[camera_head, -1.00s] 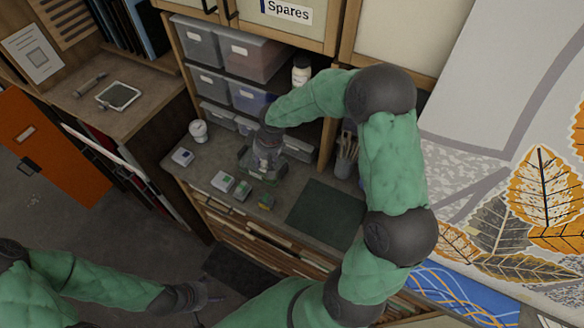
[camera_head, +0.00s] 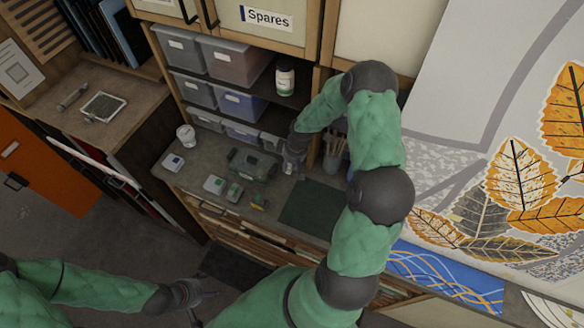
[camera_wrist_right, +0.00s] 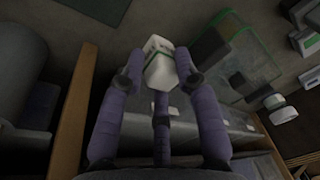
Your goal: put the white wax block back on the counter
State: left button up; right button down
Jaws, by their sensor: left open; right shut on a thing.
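My right gripper (camera_head: 291,164) is shut on a white wax block, small in the head view. In the right wrist view the block (camera_wrist_right: 158,62) is white with a green edge and sits tilted between the fingertips of my right gripper (camera_wrist_right: 157,70). The gripper is at the back of the grey counter (camera_head: 212,152), between a dark green open container (camera_head: 252,164) and the brush pot. I cannot tell whether the block touches the counter. My left gripper (camera_head: 196,295) is open and empty, low in front of the cabinet.
A pot of brushes (camera_head: 333,160) stands right of the right gripper. Several small blocks (camera_head: 214,185) lie along the counter's front. A dark green mat (camera_head: 309,209) lies at right. Plastic drawers (camera_head: 240,104) and a shelf with a jar (camera_head: 285,80) are behind.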

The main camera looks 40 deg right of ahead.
jog(key=shift+s+d+f, duration=0.1)
jog(key=shift+d+f, duration=0.2)
jog(key=shift+f, duration=0.15)
notch_tip(320, 180, down, 3)
jog(key=shift+d+f+p, duration=0.1)
jog(key=shift+d+p, duration=0.05)
jog(key=shift+p, duration=0.15)
jog(key=shift+f, duration=0.1)
jog(key=c, duration=0.9)
grip_release()
